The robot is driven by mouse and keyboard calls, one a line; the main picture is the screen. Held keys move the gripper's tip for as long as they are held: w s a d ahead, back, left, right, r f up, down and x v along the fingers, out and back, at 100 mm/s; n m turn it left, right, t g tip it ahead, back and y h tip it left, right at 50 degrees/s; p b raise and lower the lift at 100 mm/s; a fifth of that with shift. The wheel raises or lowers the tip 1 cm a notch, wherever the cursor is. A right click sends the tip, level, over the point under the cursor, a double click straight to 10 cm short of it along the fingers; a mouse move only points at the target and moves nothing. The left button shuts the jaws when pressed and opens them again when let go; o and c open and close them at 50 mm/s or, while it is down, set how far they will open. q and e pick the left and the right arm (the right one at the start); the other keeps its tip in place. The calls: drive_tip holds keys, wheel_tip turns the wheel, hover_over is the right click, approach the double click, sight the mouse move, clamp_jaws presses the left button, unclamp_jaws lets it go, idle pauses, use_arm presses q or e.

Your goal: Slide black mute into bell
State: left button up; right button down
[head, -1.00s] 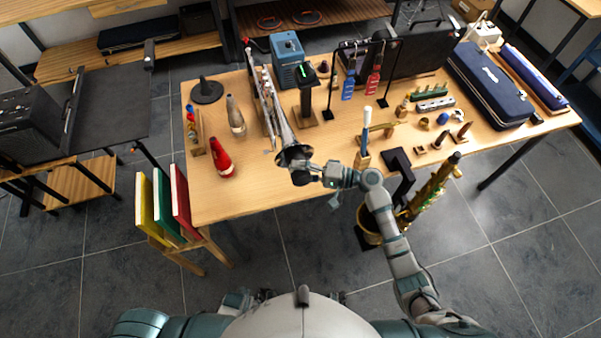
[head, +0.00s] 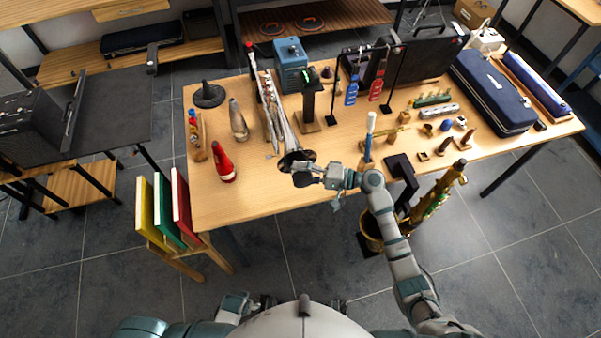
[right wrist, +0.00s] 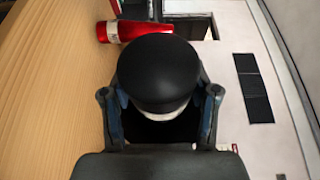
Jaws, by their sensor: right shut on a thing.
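The black mute (right wrist: 160,72) shows large in the right wrist view, its round black end toward the camera. In the head view it is a small dark shape (head: 302,179) at the gripper's tip. My right gripper (right wrist: 159,104) is shut on it, one finger on each side. In the head view the right gripper (head: 311,174) is just in front of the silver instrument's bell (head: 297,160), at the table's front edge. The gripper partly covers the bell, and I cannot tell whether mute and bell touch. My left gripper (head: 267,302) shows only as small dark parts low in the view.
A red mute (head: 222,163) and a grey bottle-shaped mute (head: 237,121) stand left of the instrument on the wooden table (head: 250,195). A saxophone (head: 430,203) is below right.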

drive_tip(key=shift+w, duration=0.15)
idle(0.3)
drive_tip(key=c, duration=0.7)
unclamp_jaws()
drive_tip(key=shift+w+r, duration=0.1)
drive_tip(key=o, duration=0.4)
drive_tip(key=shift+c, duration=0.2)
drive_tip(key=shift+o, duration=0.6)
drive_tip(key=shift+w+a, duration=0.15)
drive_tip(key=shift+d, duration=0.2)
drive_tip(key=s+d, duration=0.1)
drive_tip(key=d, duration=1)
drive_tip(key=shift+s+d, duration=0.2)
drive_tip(key=shift+d, duration=0.15)
drive_tip(key=shift+a, duration=0.1)
